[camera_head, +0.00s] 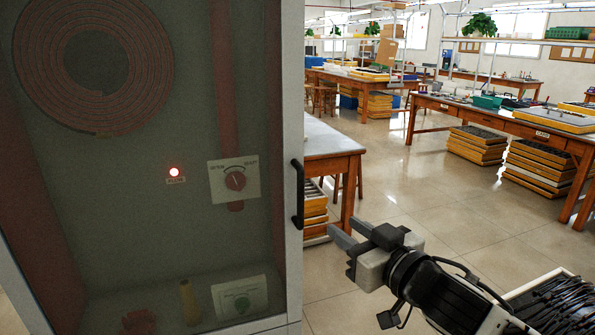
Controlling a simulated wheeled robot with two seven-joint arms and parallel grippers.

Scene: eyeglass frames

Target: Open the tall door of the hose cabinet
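The hose cabinet (293,80) fills the left side of the view. Its tall door has a clear pane in a pale grey frame, and it looks closed. A black vertical bar handle (298,194) sits on the frame's right edge. My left gripper is not in view.
A wooden workbench (330,138) stands just behind the cabinet's right edge, with yellow drawers under it. A white-edged tray of black items (541,283) is at the lower right. More benches stand farther back. The tiled floor (420,205) between is clear.

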